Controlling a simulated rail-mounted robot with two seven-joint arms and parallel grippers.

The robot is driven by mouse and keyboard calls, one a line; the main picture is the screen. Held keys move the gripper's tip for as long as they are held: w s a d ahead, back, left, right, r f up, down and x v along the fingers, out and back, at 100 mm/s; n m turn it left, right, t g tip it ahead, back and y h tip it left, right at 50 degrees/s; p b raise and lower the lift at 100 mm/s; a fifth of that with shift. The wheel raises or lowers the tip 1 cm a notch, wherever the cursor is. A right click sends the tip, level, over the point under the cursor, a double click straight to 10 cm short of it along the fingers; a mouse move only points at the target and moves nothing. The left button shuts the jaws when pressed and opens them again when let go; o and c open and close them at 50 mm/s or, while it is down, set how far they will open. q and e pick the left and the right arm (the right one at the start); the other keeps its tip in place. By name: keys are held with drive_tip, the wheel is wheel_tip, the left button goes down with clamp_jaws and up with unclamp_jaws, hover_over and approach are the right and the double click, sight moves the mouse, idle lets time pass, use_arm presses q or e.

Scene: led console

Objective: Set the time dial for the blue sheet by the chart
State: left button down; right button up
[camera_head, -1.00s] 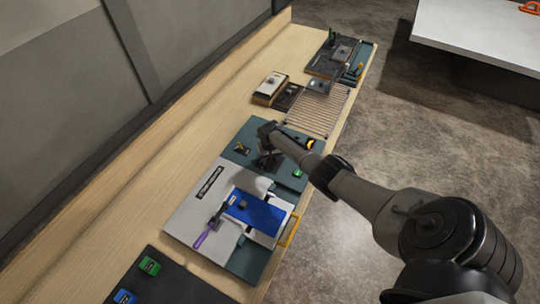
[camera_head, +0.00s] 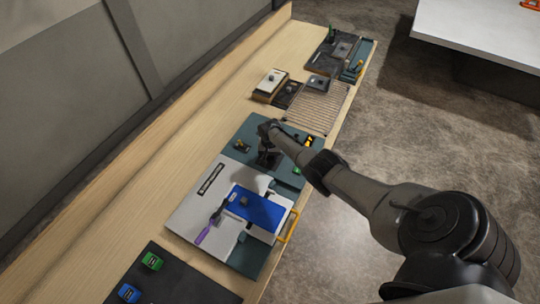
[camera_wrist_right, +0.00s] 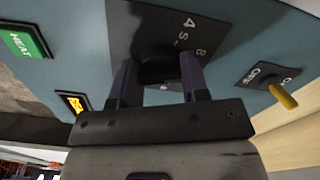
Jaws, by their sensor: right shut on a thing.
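My right gripper (camera_head: 268,158) is over the teal upper part of the console (camera_head: 246,130). In the right wrist view its two fingers (camera_wrist_right: 160,80) are shut on a dark dial (camera_wrist_right: 158,62), one finger on each side. The dial sits on a black plate (camera_wrist_right: 215,35) with the marks 4, S and 8; the gripper hides part of the plate and the dial's pointer. The blue sheet (camera_head: 262,211) lies on the lower part of the console. I cannot make out the chart. My left gripper is out of view.
A yellow-tipped OFF/ON lever (camera_wrist_right: 283,96) and a green HEAT button (camera_wrist_right: 22,42) are close to the gripper. A purple-handled tool (camera_head: 203,235) lies by the blue sheet. A wire rack (camera_head: 318,108) stands beyond. Green (camera_head: 152,261) and blue (camera_head: 129,293) blocks are at the front.

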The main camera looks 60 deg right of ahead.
drive_tip(key=o, duration=0.9)
drive_tip(key=shift+c, duration=0.2)
drive_tip(key=shift+o, duration=0.3)
wheel_tip(320, 180, up, 5)
drive_tip(key=shift+r+p, duration=0.2)
drive_tip(key=shift+p, duration=0.9)
wheel_tip(320, 180, up, 8)
drive_tip(key=shift+r, duration=0.2)
